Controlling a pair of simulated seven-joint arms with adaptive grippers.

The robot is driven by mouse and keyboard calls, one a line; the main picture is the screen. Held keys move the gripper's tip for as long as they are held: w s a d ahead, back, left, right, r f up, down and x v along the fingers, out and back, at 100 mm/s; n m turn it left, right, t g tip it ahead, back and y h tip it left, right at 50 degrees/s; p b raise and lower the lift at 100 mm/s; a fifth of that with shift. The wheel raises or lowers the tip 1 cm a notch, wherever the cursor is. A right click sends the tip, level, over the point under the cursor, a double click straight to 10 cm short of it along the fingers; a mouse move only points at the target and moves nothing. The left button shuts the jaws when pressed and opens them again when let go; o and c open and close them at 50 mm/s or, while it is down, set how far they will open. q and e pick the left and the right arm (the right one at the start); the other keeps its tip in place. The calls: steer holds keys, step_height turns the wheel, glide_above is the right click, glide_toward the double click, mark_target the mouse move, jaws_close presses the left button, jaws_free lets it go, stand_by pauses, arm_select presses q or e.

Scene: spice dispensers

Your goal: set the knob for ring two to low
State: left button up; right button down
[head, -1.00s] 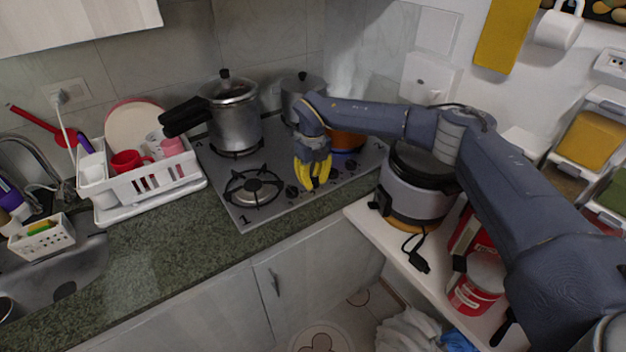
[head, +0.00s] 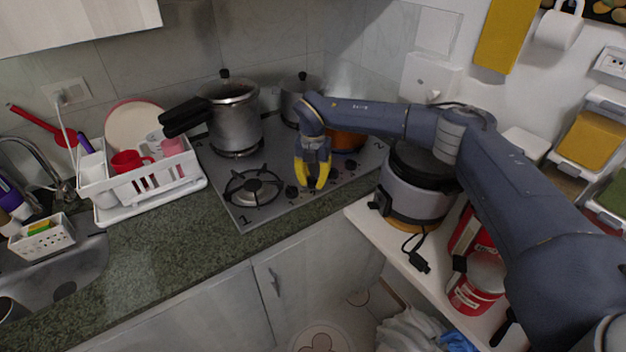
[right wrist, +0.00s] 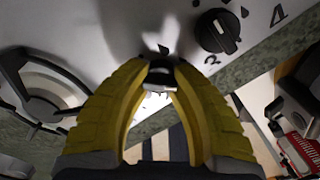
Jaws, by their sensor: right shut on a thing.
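My right gripper (head: 313,187) is over the front strip of the steel cooktop (head: 292,205), pointing down at the row of black knobs. In the right wrist view its yellow fingers (right wrist: 160,78) are shut on a small dark knob (right wrist: 161,68) with a light metallic face. The mark beside this held knob is hidden. Another black knob (right wrist: 218,31) with a pale pointer sits apart, to the right of the fingers. In the head view a knob (head: 291,191) shows just left of the gripper. My left gripper is not in view.
The front left burner (head: 254,187) is bare. A pressure cooker (head: 234,115) and a smaller pot (head: 297,100) stand at the back; an orange pot (head: 347,139) is behind my right arm. A rice cooker (head: 416,190) is to the right, a dish rack (head: 145,183) to the left.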

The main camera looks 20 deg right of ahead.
mark_target(313, 178)
steer(key=shift+m, duration=0.8)
steer(key=c, duration=0.9)
jaws_free()
steer(key=shift+c, duration=0.2)
step_height(313, 178, up, 12)
